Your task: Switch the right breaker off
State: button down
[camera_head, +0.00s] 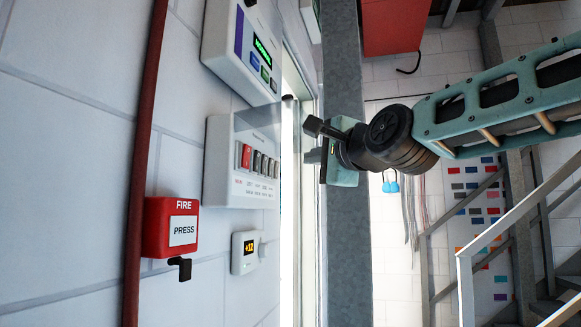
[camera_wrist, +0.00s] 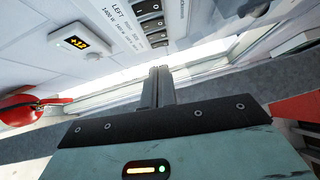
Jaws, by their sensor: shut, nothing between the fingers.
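The breaker panel (camera_head: 213,165) is a pale box on the wall in the head view, with one red switch (camera_head: 246,156) and several grey to black switches (camera_head: 264,163) in a row. A clear cover seems to stand out from the panel's top. My gripper (camera_head: 311,141) is shut and empty, to the right of the panel and apart from it. Its fingertips (camera_wrist: 159,72) are together in the wrist view.
A box with a green display (camera_head: 240,50) hangs above the panel. A red FIRE box (camera_head: 171,228) and a small orange-digit display (camera_head: 244,253) are below. A red pipe (camera_head: 145,150) runs up the wall. A grey post (camera_head: 345,230) and stairs (camera_head: 520,215) stand right.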

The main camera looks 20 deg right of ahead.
jog(key=shift+d+r, duration=0.2)
jog(key=shift+d, duration=0.05)
jog(key=shift+w, duration=0.1)
jog(key=p, duration=0.5)
send_near(264, 165)
jog(key=w+d+r, duration=0.2)
jog(key=w+d, duration=0.2)
jog(key=w, duration=0.1)
jog(key=shift+w+a+f+p, duration=0.1)
jog(key=shift+w+a+p, duration=0.3)
jog(key=shift+a, duration=0.2)
jog(key=shift+w+a+r+p, duration=0.1)
jog(key=shift+w+a+p, duration=0.2)
jog(key=shift+a+p, duration=0.25)
jog(key=shift+w+a+f+p, duration=0.1)
jog(key=shift+w+a+p, duration=0.25)
jog(key=shift+a, duration=0.35)
